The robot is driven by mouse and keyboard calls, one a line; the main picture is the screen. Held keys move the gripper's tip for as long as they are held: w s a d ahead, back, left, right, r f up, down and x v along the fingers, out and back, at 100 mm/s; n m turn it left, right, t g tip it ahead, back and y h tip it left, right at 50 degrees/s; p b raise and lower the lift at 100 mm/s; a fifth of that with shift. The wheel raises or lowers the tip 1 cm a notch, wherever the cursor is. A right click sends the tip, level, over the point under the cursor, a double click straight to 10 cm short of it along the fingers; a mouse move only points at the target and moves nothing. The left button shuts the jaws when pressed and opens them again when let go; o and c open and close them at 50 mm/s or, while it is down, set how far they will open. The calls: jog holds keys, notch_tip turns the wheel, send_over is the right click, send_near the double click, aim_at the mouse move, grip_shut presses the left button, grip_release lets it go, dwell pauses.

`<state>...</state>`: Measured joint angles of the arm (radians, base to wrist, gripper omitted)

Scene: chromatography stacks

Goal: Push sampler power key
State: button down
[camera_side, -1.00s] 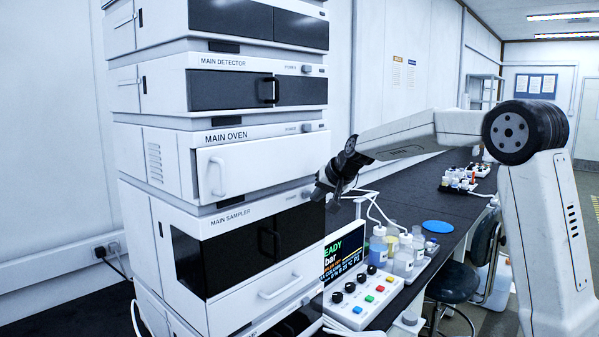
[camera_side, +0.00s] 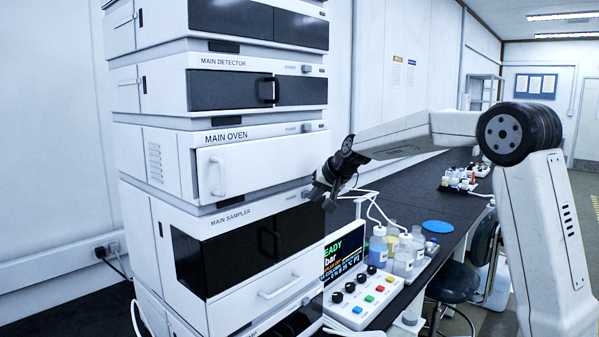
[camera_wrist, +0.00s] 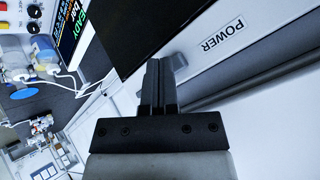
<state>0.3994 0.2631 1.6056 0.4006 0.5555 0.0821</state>
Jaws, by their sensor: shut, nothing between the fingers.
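The main sampler (camera_side: 231,219) is a white unit with a dark glass door, below the main oven in the side view. My gripper (camera_side: 320,195) is at the sampler's upper right front corner. In the wrist view its black fingers (camera_wrist: 157,65) are shut together, with nothing between them. A small grey key (camera_wrist: 179,61) sits on the sampler's front strip right beside the fingertips, near the POWER label (camera_wrist: 223,34). The fingers partly hide the key. I cannot tell whether they touch it.
A display (camera_side: 344,255) and a box of coloured buttons (camera_side: 362,298) stand below my gripper. Bottles (camera_side: 403,258) and a blue disc (camera_side: 437,227) are on the dark bench. The main oven (camera_side: 250,165) is just above the sampler.

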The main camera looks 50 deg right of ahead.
jog(key=shift+s, duration=0.1)
dwell(0.4)
jog(key=shift+s, duration=0.8)
jog(key=shift+s, duration=0.15)
jog(key=shift+s, duration=2.85)
